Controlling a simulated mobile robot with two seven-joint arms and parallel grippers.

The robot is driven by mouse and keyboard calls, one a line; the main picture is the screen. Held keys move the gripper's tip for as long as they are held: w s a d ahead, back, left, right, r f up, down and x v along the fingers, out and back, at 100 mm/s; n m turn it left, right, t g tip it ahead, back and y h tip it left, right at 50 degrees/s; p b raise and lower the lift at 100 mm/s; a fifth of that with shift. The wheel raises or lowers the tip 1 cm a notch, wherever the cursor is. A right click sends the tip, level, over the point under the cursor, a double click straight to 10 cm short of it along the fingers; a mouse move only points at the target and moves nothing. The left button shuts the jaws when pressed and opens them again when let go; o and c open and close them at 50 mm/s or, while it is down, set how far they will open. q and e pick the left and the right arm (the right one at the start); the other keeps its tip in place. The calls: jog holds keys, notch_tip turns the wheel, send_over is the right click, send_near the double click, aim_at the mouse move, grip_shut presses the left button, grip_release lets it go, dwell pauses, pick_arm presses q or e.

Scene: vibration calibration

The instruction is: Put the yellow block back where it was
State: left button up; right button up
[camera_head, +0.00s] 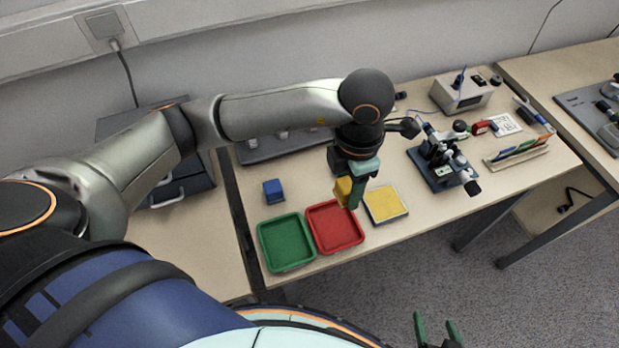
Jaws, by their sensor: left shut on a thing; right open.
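The yellow block (342,190) is held between the fingers of my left gripper (352,192), which points down above the table. In the picture the block overlaps the upper right part of the red tray (347,244). It appears raised above the surface; its exact height I cannot tell. The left gripper is shut on it and hides part of it. My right gripper (437,330) is open and empty at the bottom edge of the picture, in front of the table and over the floor.
A green tray (288,265) stands left of the red tray, and a yellow-topped pad (385,203) lies to its right. A blue block (273,190) sits behind the green tray. A microscope-like device (441,160) and a pen rack (519,155) stand further right.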

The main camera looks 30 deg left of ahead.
pick_arm(q)
jog(key=w+a+f, duration=0.3)
jog(key=a, duration=0.3)
send_over(311, 185)
jog(key=f, duration=0.4)
jog(key=shift+s+d+f, duration=0.3)
jog(key=shift+d+f, duration=0.1)
jog(key=shift+w+a+f, duration=0.15)
jog(key=shift+a+f, duration=0.1)
jog(key=shift+f, duration=0.15)
jog(key=shift+w+a+f, duration=0.1)
jog(key=shift+a+f, duration=0.1)
jog(key=shift+f, duration=1.55)
jog(key=shift+f, duration=0.1)
jog(key=shift+f, duration=0.15)
jog(key=o, duration=1.2)
notch_tip(311, 185, up, 13)
jog(key=shift+f+p, duration=0.2)
jog(key=shift+p, duration=0.1)
